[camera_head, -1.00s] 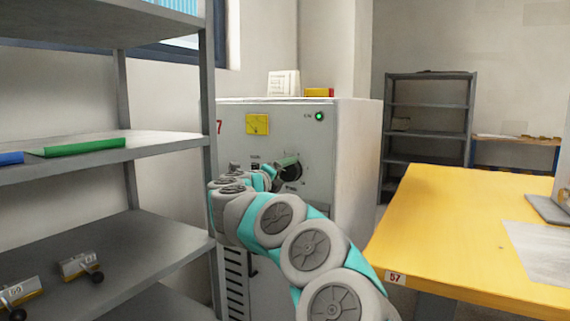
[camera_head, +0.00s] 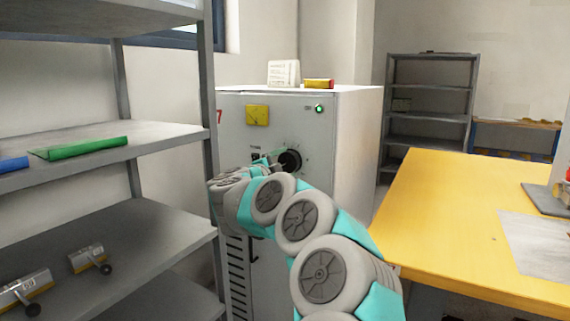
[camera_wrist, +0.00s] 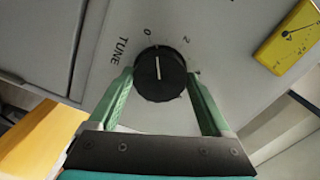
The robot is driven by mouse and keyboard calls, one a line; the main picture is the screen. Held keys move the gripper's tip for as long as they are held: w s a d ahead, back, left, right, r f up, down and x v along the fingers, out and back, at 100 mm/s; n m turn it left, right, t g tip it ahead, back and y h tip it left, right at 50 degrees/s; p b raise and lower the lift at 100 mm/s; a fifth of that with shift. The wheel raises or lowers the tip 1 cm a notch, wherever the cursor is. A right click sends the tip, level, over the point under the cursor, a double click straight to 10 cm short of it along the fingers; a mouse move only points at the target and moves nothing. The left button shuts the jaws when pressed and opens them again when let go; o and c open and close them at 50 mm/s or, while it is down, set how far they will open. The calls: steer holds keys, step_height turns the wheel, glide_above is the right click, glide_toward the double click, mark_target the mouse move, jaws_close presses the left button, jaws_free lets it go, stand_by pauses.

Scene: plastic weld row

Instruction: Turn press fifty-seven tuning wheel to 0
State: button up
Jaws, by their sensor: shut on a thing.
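The tuning wheel (camera_wrist: 160,73) is a round black knob with a white pointer line, on a pale panel marked TUNE. The pointer points up and slightly left in the wrist view, at or very near the 0 mark. A 2 is printed to its upper right. My gripper (camera_wrist: 160,77) has its green fingers on either side of the wheel, shut on it. In the head view the wheel (camera_head: 290,161) is on the front of the grey press cabinet (camera_head: 340,150), with my gripper (camera_head: 276,162) at its left side, partly hidden by my arm.
A yellow gauge (camera_wrist: 294,37) and a green lamp (camera_head: 319,109) are on the cabinet. A metal shelf (camera_head: 165,132) with a green item (camera_head: 80,148) stands close on the left. A yellow table (camera_head: 440,210) stands on the right. A grey rack (camera_head: 430,88) is behind.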

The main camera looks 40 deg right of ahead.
steer(key=shift+f+n, duration=0.1)
steer(key=shift+n, duration=0.9)
steer(key=o, duration=1.2)
steer(key=shift+c, duration=0.2)
steer(key=shift+a, duration=0.1)
steer(key=v, duration=0.7)
steer(key=shift+a+b, duration=0.3)
steer(key=shift+b, duration=0.1)
steer(key=shift+s, duration=0.1)
